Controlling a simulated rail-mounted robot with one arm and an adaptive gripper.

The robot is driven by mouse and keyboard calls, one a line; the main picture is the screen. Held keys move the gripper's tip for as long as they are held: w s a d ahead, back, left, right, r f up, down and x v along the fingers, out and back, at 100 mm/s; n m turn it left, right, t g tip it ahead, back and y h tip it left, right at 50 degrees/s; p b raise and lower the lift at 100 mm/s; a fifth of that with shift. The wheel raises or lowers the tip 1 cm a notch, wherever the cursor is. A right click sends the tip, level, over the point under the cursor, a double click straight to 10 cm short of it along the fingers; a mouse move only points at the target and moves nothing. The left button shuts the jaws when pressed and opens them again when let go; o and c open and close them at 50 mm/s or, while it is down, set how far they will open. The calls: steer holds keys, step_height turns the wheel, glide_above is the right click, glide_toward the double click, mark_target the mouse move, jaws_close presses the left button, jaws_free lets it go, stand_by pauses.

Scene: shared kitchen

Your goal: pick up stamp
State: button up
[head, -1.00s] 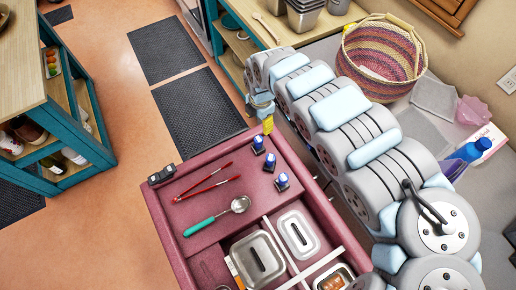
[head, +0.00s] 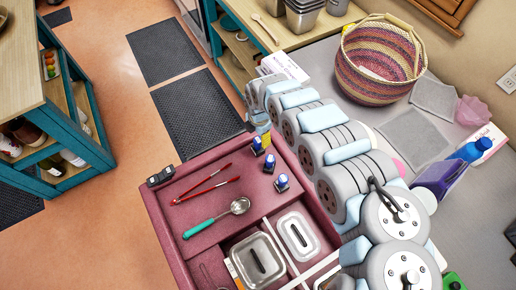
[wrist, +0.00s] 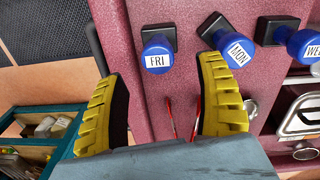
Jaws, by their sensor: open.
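Three stamps with blue tops and black bases stand on a maroon tray surface, at its upper right in the head view. The wrist view shows them labelled FRI (wrist: 158,52), MON (wrist: 238,50) and a partly cut-off WED (wrist: 306,46). My gripper (wrist: 160,72) is open, its yellow fingers on either side of the FRI stamp's line, with nothing between them held. In the head view my gripper (head: 264,136) is small and mostly hidden by my arm, close to the farthest stamp (head: 258,144). Contact cannot be told.
A woven basket (head: 375,65) and a blue bottle (head: 470,152) stand on the counter to the right.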

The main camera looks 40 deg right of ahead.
mark_target(258, 140)
steer(key=shift+w+f, duration=0.1)
steer(key=shift+f, duration=0.85)
steer(key=shift+w+d+f, duration=0.1)
steer(key=shift+d+f, duration=0.05)
steer(key=shift+f, duration=1.4)
jaws_close()
